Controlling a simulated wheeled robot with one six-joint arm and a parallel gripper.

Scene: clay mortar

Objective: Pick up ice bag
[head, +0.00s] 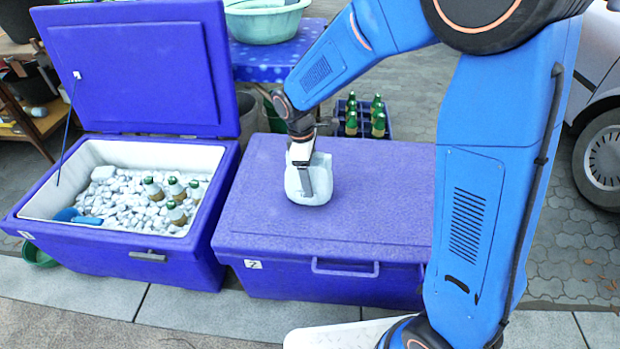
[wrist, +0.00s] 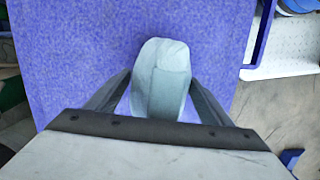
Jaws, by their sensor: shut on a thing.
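The ice bag (head: 318,183) is a pale grey-white rounded bag at the top of the closed blue cooler (head: 380,215), left of the lid's middle. My gripper (head: 303,182) reaches down from above and is shut on it. In the wrist view the ice bag (wrist: 162,75) stands between the two dark fingers of my gripper (wrist: 158,98), with one finger on each side. I cannot tell whether the bag's underside touches the lid.
An open blue cooler (head: 190,268) with ice and several green-capped bottles stands at the left, its lid raised. A crate of bottles (head: 365,122) stands behind the closed cooler. A blue table with a green basin (head: 265,20) is at the back. A car wheel (head: 604,160) is at the right.

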